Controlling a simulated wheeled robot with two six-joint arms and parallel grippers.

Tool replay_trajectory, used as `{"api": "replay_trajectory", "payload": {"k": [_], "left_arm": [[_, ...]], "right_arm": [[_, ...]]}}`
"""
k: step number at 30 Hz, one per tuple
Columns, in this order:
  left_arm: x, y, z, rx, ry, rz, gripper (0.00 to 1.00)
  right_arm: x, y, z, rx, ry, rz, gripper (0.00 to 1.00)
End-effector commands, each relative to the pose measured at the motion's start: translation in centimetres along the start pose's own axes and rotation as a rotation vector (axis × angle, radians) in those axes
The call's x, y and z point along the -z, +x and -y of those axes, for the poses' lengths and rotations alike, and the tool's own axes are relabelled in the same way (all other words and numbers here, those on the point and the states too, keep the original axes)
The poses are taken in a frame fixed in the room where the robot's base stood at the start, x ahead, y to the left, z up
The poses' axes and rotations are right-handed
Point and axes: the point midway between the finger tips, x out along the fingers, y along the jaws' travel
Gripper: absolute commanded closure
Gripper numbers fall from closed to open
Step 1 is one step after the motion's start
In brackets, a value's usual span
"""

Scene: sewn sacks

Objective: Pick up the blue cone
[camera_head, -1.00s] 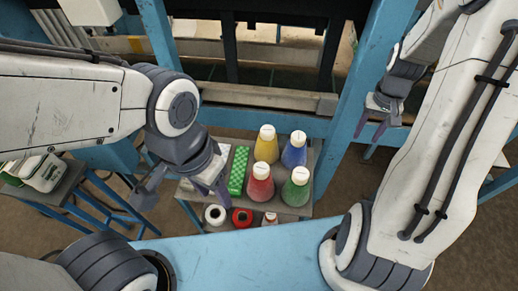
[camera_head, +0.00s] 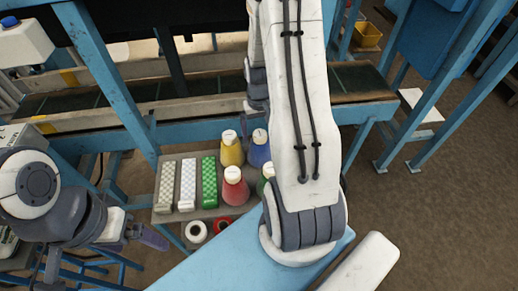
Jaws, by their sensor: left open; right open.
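The blue cone (camera_head: 258,153) with a pale tip stands upright at the back right of the small grey table (camera_head: 165,218). My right arm partly covers its right side. My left gripper (camera_head: 102,254) is at the lower left, left of the table and well apart from the cone. It is open and empty. My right arm crosses the picture just right of the cones, and its gripper cannot be seen.
A yellow cone (camera_head: 231,150), a red cone (camera_head: 235,188) and a mostly hidden green cone (camera_head: 264,179) stand close to the blue one. A blue frame post (camera_head: 110,80) rises behind.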

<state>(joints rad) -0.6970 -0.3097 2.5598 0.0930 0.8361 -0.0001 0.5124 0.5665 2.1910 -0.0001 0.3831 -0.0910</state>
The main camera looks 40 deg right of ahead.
Motion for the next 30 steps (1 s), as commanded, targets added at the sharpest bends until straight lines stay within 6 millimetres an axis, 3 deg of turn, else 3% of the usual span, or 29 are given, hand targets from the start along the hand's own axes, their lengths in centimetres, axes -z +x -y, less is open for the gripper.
{"api": "replay_trajectory", "payload": {"k": [9,17,20,25,26,30], "left_arm": [[0.1,-1.2,-0.1,0.000,-0.001,0.000,0.08],[0.1,-1.1,-0.1,0.000,-0.001,0.000,0.08],[0.1,-1.1,-0.1,0.000,-0.001,0.000,0.08],[0.1,-1.1,-0.1,0.000,-0.001,0.000,0.08],[0.1,-1.1,-0.1,0.000,-0.001,0.000,0.08],[0.1,-1.1,-0.1,0.000,-0.001,0.000,0.08]], "right_arm": [[-0.2,3.9,-0.1,0.000,-0.002,0.003,0.00],[-0.2,4.2,-0.1,0.000,-0.002,0.001,0.00],[-0.2,4.2,-0.1,0.000,-0.002,0.001,0.31],[-0.2,4.2,-0.1,0.000,-0.002,0.001,0.96],[-0.2,4.2,-0.1,0.000,-0.002,0.001,1.00],[-0.2,4.2,-0.1,0.000,-0.002,0.000,1.00]]}}
